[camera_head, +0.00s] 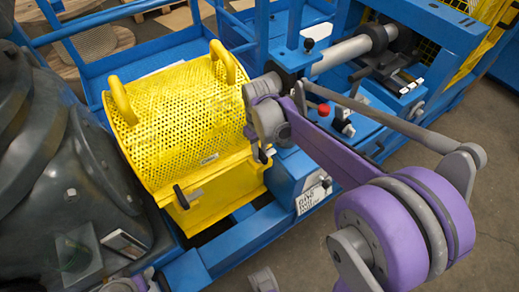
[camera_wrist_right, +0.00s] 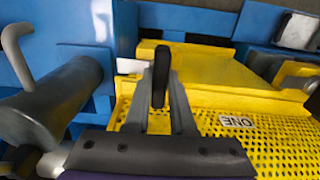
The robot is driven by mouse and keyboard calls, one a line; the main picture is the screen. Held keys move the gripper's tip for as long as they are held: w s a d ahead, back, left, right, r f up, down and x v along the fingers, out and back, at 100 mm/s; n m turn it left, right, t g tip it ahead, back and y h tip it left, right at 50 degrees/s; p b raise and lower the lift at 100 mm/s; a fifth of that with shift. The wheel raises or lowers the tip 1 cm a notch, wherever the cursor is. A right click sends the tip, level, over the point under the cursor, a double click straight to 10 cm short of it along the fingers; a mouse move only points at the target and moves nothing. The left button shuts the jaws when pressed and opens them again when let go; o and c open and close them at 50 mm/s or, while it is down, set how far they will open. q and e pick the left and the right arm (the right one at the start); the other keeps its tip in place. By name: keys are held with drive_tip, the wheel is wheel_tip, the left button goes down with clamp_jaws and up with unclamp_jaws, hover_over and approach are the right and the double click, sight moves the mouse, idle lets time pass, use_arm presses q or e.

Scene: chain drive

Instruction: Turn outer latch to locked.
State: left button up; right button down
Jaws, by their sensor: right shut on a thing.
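The yellow perforated guard (camera_head: 185,115) is down on its yellow box and carries dark latch handles on its front. One latch handle (camera_head: 181,197) stands out at the lower left front, with nothing touching it. My right gripper (camera_head: 266,154) is at the guard's right front corner. In the right wrist view, my right gripper (camera_wrist_right: 160,85) is shut on a dark upright latch handle (camera_wrist_right: 161,62), which stands between its two grey fingers. In the head view this handle is mostly hidden by the gripper. I cannot tell from a label which latch is the outer one. My left gripper is not identifiable.
A blue frame (camera_head: 213,262) surrounds the guard. A blue block with a white label (camera_head: 312,196) stands close right of the gripper, and a grey shaft (camera_head: 340,54) lies behind. A large dark housing (camera_head: 60,165) fills the left. Open floor shows at lower right.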

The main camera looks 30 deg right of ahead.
drive_tip(key=n+p, duration=0.1)
drive_tip(key=n, duration=0.3)
drive_tip(key=shift+n, duration=0.3)
drive_tip(key=n, duration=0.4)
drive_tip(key=shift+n+p, duration=0.3)
drive_tip(key=n, duration=0.4)
drive_tip(key=shift+n, duration=0.3)
drive_tip(key=shift+n+p, duration=0.4)
drive_tip(key=shift+n, duration=1.6)
drive_tip(key=c, duration=0.8)
unclamp_jaws()
drive_tip(key=shift+o, duration=0.2)
